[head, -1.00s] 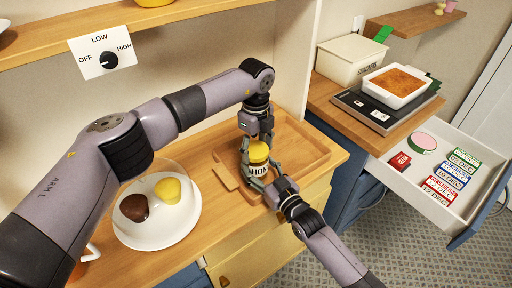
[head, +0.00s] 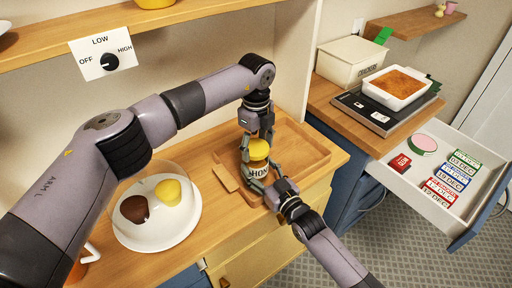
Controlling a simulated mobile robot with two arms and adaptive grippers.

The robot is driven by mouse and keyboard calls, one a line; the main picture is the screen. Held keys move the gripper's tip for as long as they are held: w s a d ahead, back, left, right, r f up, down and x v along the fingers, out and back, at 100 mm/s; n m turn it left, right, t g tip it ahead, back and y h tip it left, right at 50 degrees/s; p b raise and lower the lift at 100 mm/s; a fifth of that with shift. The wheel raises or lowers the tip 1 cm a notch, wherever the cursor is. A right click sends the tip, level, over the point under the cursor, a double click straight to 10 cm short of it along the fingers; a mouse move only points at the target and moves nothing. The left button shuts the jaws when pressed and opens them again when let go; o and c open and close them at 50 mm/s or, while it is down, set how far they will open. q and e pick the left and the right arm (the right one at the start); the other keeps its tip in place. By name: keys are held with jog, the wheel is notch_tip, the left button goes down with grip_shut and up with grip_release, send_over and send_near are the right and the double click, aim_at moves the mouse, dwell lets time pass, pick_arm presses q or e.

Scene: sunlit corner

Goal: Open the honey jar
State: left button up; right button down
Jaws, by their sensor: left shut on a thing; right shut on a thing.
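The honey jar (head: 258,172) stands upright on the wooden tray, with a pale label reading "HON" facing me. Its yellow lid (head: 258,147) sits at the top, with an amber band showing between lid and label. My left gripper (head: 258,142) comes down from above and is shut on the lid. My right gripper (head: 262,177) reaches in from the lower right and is shut on the jar's body, one finger on each side. The fingers hide parts of the jar's sides. I cannot tell whether the lid is fully clear of the rim.
The wooden tray (head: 308,152) has a small wooden piece (head: 225,178) at its left. A white plate (head: 185,222) under a clear dome holds a brown and a yellow item. An open drawer (head: 468,205) stands at right, below a scale (head: 362,108) with a baking dish.

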aim_at(256, 147)
pick_arm(q)
jog(key=shift+r, duration=0.35)
jog(key=shift+r, duration=2)
pick_arm(e)
jog(key=shift+c, duration=2.2)
grip_release()
jog(key=v, duration=1.2)
